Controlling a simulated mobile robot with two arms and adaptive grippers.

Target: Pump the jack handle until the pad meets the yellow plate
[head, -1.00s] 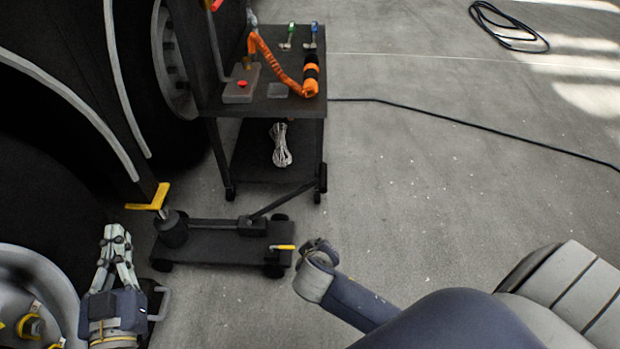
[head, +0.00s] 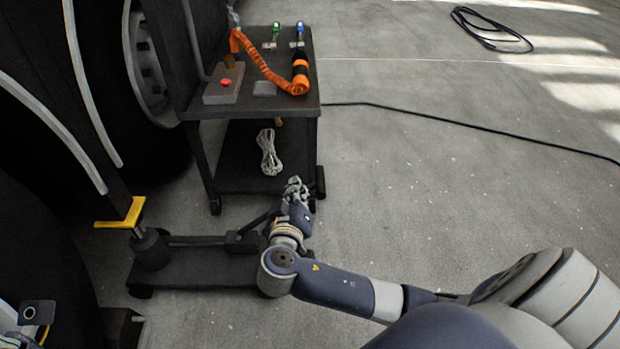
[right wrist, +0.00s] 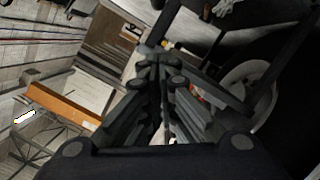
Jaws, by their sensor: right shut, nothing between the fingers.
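The black floor jack (head: 195,268) sits on the floor at lower left in the head view. Its lifting post (head: 150,248) stands at its left end, under the yellow plate (head: 123,214). A thin bright stem shows between post and plate; I cannot tell if the pad touches the plate. The jack handle (head: 257,221) slants up to the right, and its far end is hidden behind my right gripper (head: 295,186). That gripper is shut and empty at the handle; contact is unclear. Its closed fingers also show in the right wrist view (right wrist: 162,62). My left gripper's fingers are out of view.
A dark cart (head: 195,112) stands just behind the jack. Large wheels crowd the left. Floor to the right is clear except for a black cable (head: 450,120).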

